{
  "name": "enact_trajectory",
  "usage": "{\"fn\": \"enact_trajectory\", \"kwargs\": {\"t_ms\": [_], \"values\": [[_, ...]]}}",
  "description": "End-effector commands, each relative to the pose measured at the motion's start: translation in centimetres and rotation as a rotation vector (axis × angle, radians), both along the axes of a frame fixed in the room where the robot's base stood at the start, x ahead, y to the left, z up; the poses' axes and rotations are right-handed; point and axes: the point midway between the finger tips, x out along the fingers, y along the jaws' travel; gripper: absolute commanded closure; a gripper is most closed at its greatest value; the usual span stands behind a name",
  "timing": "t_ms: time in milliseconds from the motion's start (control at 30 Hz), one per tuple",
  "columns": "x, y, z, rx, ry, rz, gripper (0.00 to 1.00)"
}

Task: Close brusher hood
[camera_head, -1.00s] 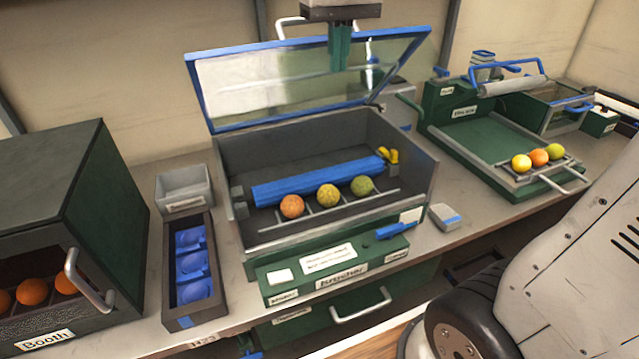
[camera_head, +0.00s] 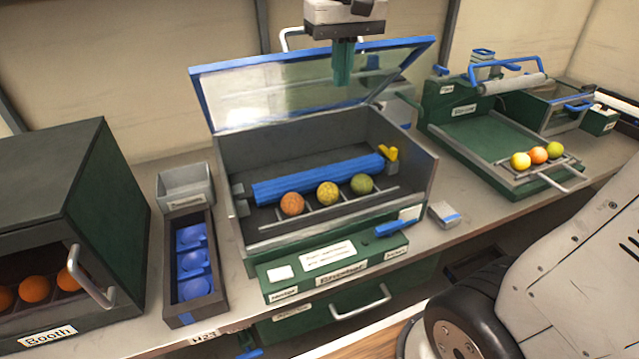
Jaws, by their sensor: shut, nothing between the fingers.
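The brusher (camera_head: 335,283) is a dark box with a green front panel in the middle of the bench. Its hood (camera_head: 205,98), a clear panel in a blue frame, stands raised and tilted back over the box. Inside lie a blue roller (camera_head: 318,180) and a rack with an orange fruit (camera_head: 292,204), a yellow one (camera_head: 328,193) and a green one (camera_head: 362,184). My gripper (camera_head: 345,78) hangs at the top, its teal fingers shut and empty, in front of the hood's upper part. Whether they touch the hood I cannot tell.
A dark green booth (camera_head: 80,200) with oranges stands at the left. A narrow tray (camera_head: 178,302) with blue cups and a grey bin (camera_head: 186,188) sit beside the brusher. A green machine (camera_head: 485,150) with fruit stands at the right.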

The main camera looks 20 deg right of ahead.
Motion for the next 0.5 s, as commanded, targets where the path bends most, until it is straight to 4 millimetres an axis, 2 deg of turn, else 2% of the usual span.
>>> {"fn": "enact_trajectory", "kwargs": {"t_ms": [33, 200, 500], "values": [[0.81, -0.40, -0.88, -0.009, -0.016, -0.006, 1.00], [0.57, -0.42, -1.46, -0.009, -0.022, -0.006, 1.00], [0.62, -0.46, -1.49, -0.008, -0.027, -0.006, 1.00]]}}
